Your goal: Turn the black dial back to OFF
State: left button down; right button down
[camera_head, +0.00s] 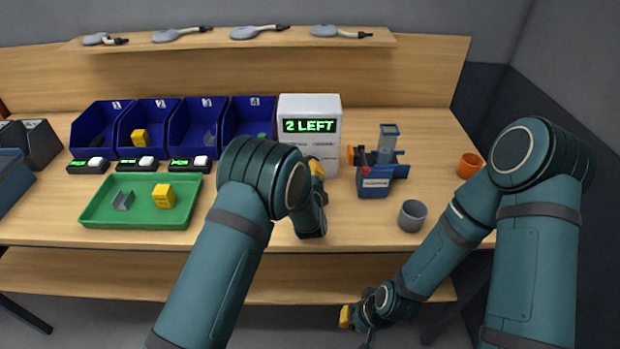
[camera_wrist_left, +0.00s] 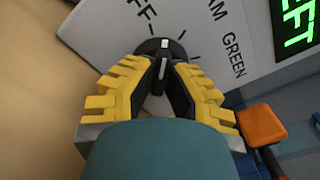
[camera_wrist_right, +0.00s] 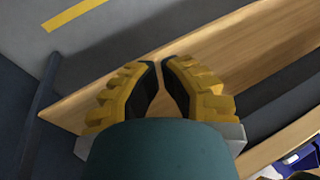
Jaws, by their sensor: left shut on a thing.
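The black dial (camera_wrist_left: 150,46) is on the front of a white box (camera_head: 310,104) with a green "2 LEFT" display (camera_head: 309,126). In the left wrist view its white mark points up, between partly visible lettering ending in "FF" on the left and "AM GREEN" on the right. My left gripper (camera_wrist_left: 162,68) is shut on the dial's raised grip. In the head view my left gripper (camera_head: 316,166) is at the box front, and my arm hides the dial. My right gripper (camera_wrist_right: 159,62) is empty below the bench, its fingertips nearly together; it also shows in the head view (camera_head: 345,316).
A red-and-blue fixture (camera_head: 374,183) with an orange knob stands right of the box. A grey cup (camera_head: 411,216) and an orange cup (camera_head: 469,165) are farther right. A green tray (camera_head: 94,212) and blue bins (camera_head: 94,130) are left.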

pick_arm(q)
jog(key=n+b, duration=0.3)
jog(key=shift+a+b, duration=0.1)
jog(key=shift+b, duration=0.3)
jog(key=shift+r+n+b, duration=0.1)
jog(key=shift+n+b, duration=0.6)
jog(key=shift+b, duration=0.25)
pick_arm(e)
notch_tip(320, 180, down, 7)
jog(key=s, duration=0.1)
jog(key=shift+r, duration=0.2)
jog(key=shift+a, duration=0.1)
pick_arm(q)
jog(key=c, duration=1)
grip_release()
jog(key=shift+s, duration=0.2)
jog(key=s, duration=1.1)
jog(key=shift+s, duration=0.3)
